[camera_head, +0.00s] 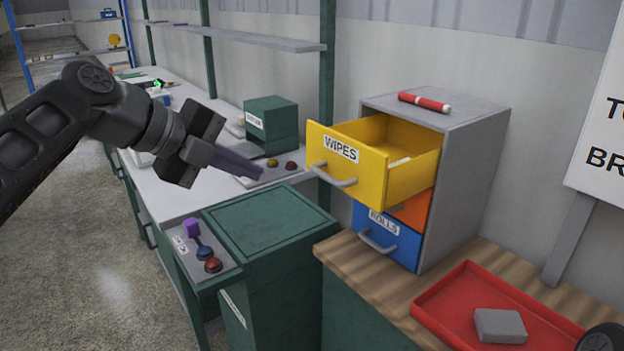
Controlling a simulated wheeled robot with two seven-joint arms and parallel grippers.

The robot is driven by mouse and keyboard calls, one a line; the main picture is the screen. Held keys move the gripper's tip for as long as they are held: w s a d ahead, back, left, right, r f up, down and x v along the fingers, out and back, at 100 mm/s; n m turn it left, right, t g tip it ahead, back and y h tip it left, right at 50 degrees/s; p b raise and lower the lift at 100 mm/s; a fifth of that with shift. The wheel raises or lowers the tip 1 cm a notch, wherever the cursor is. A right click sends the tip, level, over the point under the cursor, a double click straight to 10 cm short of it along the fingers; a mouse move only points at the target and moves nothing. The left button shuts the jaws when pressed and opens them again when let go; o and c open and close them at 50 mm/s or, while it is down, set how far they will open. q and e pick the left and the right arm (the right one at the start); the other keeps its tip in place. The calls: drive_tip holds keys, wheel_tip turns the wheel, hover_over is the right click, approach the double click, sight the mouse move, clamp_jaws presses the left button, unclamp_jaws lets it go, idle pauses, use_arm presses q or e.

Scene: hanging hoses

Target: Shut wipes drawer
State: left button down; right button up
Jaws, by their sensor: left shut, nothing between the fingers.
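The yellow wipes drawer (345,168) is pulled well out of the top of a grey cabinet (474,150). Its front has a "WIPES" label and a grey bar handle (333,177). The drawer is open on top, and something pale lies inside it. My left gripper (258,171) is shut and empty, to the left of the drawer front and apart from it, with its fingers pointing right towards the handle. My right gripper is not seen clearly; only a dark round part shows at the bottom right corner.
Below is a blue drawer (386,235) labelled "ROLLS", with an orange drawer between. A red marker (424,102) lies on the cabinet. A red tray (450,306) with a grey block (500,326) sits on the wooden top. A green cabinet (268,224) stands below left of the drawer.

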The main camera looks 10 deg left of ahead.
use_arm(q)
drive_tip(key=shift+d, duration=0.1)
drive_tip(key=w+d+r+p+x, duration=0.1)
drive_tip(key=p+x, duration=0.3)
drive_tip(key=x, duration=0.8)
drive_tip(key=shift+w+d+r, duration=0.2)
drive_tip(key=shift+w+r, duration=0.2)
drive_tip(key=shift+r, duration=0.05)
drive_tip(key=shift+w+d, duration=0.1)
